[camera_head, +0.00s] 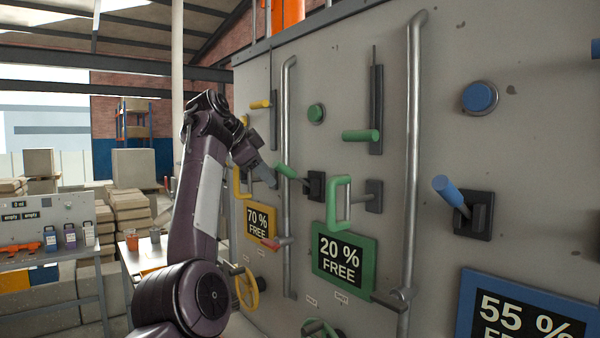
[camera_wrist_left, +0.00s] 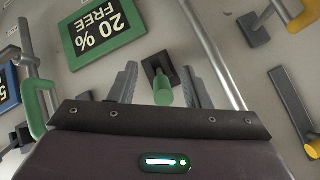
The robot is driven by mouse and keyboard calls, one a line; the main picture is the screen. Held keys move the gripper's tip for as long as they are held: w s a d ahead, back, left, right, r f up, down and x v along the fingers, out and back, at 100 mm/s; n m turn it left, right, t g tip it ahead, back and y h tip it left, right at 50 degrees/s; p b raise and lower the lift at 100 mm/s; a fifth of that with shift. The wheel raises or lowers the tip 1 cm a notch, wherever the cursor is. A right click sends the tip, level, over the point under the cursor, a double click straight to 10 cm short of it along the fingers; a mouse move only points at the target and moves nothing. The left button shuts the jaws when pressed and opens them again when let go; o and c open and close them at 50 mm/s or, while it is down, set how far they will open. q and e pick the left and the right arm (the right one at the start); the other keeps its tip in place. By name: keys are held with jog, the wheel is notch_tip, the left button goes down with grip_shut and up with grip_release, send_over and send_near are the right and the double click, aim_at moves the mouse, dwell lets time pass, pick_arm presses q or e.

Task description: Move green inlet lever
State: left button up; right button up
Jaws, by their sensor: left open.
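The green inlet lever (camera_head: 287,173) sticks out from its black base (camera_head: 316,186) on the grey panel, above the green "20 % FREE" sign (camera_head: 345,258). In the left wrist view the lever's green grip (camera_wrist_left: 162,92) shows between the two fingers, with its black base (camera_wrist_left: 158,66) beyond. My left gripper (camera_head: 268,179) is at the lever's outer end in the head view. Its jaws (camera_wrist_left: 160,72) are open, one finger on each side of the lever. I cannot tell whether either finger touches it. My right gripper is not in view.
A green loop handle (camera_head: 338,203) stands right of the lever, and a green slider handle (camera_head: 361,135) is above. Vertical metal pipes (camera_head: 289,110) (camera_head: 413,150) run down the panel. Yellow controls (camera_head: 248,290) lie to the left, a blue lever (camera_head: 449,191) to the right.

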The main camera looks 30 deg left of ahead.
aim_at(293, 179)
pick_arm(q)
jog(key=shift+m+h, duration=0.3)
jog(key=shift+m, duration=0.2)
jog(key=r, duration=0.2)
jog(key=s+d+r, duration=0.1)
jog(key=r, duration=0.1)
jog(key=shift+r, duration=0.1)
jog(key=shift+d+r, duration=0.1)
jog(key=shift+r, duration=0.05)
jog(key=shift+w+f+p, duration=0.2)
jog(key=shift+w+p, duration=0.1)
jog(key=p+x, duration=0.2)
jog(key=x, duration=0.4)
jog(key=shift+w+r, duration=0.1)
jog(key=shift+w, duration=0.05)
jog(key=shift+w+f+p, duration=0.2)
jog(key=shift+f+p, duration=0.1)
jog(key=shift+p, duration=0.05)
grip_shut()
